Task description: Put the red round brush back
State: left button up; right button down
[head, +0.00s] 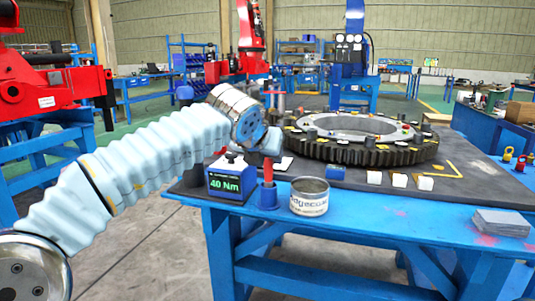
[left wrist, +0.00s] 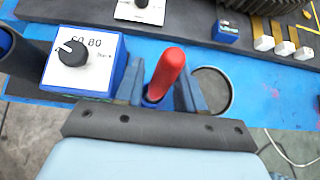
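The red round brush shows as a red handle (head: 268,171) standing upright in a small blue holder (head: 268,199) at the front edge of the blue table. In the left wrist view the red handle (left wrist: 166,72) rises between my two fingers, with a bit of the blue holder at its foot. My left gripper (head: 270,143) is at the top of the handle in the head view. Its fingers (left wrist: 161,90) lie close on both sides of the handle; whether they touch it is unclear. The bristles are hidden. My right gripper is not in view.
A blue torque tester (head: 231,181) reading 40 Nm stands left of the holder. An open can (head: 310,198) stands close on the right. Behind are a large gear ring (head: 350,150) and several small blocks. Grey sheets (head: 500,222) lie right; the front table between is clear.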

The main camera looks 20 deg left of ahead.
pick_arm(q)
jog(key=shift+o, duration=0.8)
jog(key=shift+r, duration=0.1)
jog(key=shift+r, duration=0.25)
jog(key=v, duration=1.2)
